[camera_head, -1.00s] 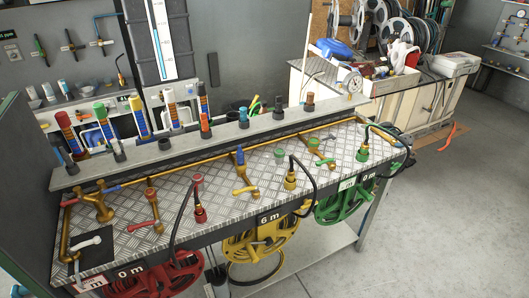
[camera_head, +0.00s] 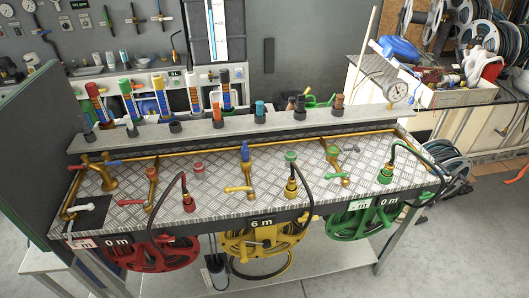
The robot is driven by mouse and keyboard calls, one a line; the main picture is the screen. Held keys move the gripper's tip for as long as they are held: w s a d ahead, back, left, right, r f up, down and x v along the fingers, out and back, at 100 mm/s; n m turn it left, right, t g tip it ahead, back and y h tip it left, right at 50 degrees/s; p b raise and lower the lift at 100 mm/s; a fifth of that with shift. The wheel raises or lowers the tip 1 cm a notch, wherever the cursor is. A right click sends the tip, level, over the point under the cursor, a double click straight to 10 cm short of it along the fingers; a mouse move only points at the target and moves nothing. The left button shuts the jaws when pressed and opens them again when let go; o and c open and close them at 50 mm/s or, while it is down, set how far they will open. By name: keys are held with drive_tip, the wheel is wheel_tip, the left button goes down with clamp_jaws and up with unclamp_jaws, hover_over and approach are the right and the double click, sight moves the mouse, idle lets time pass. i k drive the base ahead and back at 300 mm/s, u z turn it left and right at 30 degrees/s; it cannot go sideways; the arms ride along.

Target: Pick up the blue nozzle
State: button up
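The blue nozzle (camera_head: 260,110), a short upright piece with a blue top and a dark base, stands on the grey raised shelf (camera_head: 375,116) along the back of the workbench. A red and dark nozzle (camera_head: 217,113) stands to its left and a black one (camera_head: 300,107) to its right, both apart from it. A brown nozzle (camera_head: 339,104) stands farther right. Nothing covers the blue nozzle. My gripper is not in view.
The metal bench top (camera_head: 125,213) carries brass pipes, a blue-handled valve (camera_head: 245,152) and upright hose ends. Red (camera_head: 155,253), yellow (camera_head: 262,240) and green (camera_head: 362,222) reels hang along the front. A round gauge (camera_head: 398,89) stands near the shelf's right end.

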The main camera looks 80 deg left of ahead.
sight(245, 149)
drive_tip(key=i, duration=0.95)
drive_tip(key=u, duration=2.7)
drive_tip(key=i, duration=0.3)
drive_tip(key=u, duration=0.3)
